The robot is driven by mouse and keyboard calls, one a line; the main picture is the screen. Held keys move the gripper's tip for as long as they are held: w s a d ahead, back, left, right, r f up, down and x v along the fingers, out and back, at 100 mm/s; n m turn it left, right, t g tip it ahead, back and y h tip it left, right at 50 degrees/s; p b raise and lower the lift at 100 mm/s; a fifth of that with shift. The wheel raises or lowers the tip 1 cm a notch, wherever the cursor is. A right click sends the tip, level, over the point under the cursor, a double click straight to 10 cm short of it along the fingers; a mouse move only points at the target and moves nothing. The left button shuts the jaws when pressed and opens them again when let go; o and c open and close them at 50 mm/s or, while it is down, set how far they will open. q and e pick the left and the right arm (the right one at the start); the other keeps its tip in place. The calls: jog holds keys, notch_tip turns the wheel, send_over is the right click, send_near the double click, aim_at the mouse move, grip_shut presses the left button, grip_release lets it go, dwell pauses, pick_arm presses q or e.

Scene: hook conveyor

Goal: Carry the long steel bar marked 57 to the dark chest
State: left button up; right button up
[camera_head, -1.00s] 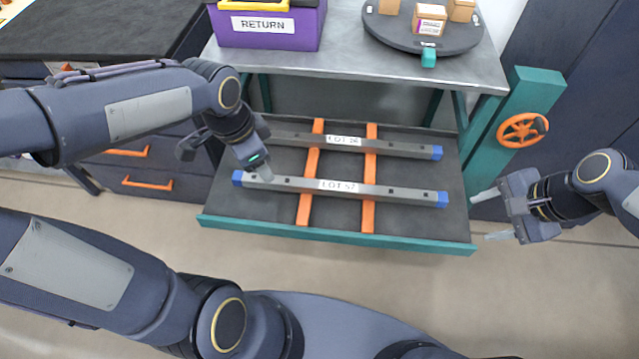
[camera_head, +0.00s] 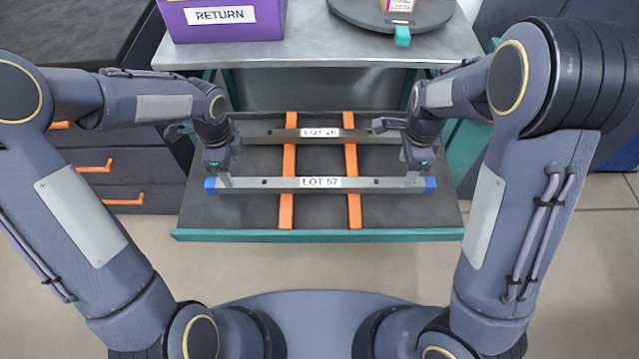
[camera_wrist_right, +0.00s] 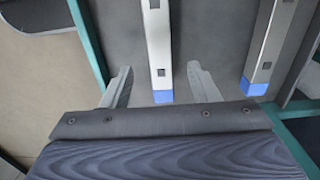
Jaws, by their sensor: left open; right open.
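The long steel bar marked LOT 57 (camera_head: 275,185) has blue ends and lies across two orange rails in the front of an open drawer (camera_head: 250,222). My left gripper (camera_head: 223,180) is open over the bar near its left end. My right gripper (camera_head: 414,178) is open at the bar's right end. In the right wrist view the bar (camera_wrist_right: 158,45) runs between the spread fingers of my right gripper (camera_wrist_right: 160,85), with a gap on both sides. A dark chest (camera_head: 85,30) with orange handles stands at the left, partly hidden by my left arm.
A second bar marked LOT 26 (camera_head: 285,135) lies behind, parallel; its right end is hidden by my right arm. Above the drawer, a metal bench (camera_head: 300,52) holds a purple RETURN bin (camera_head: 222,22) and a dark round turntable (camera_head: 355,14).

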aim_at(236, 182)
pick_arm(q)
notch_tip(236, 182, down, 7)
jog(key=shift+r, duration=0.1)
pick_arm(e)
notch_tip(236, 182, down, 7)
jog(key=shift+r, duration=0.1)
pick_arm(q)
grip_shut()
pick_arm(e)
grip_shut()
jog(key=shift+r, duration=0.1)
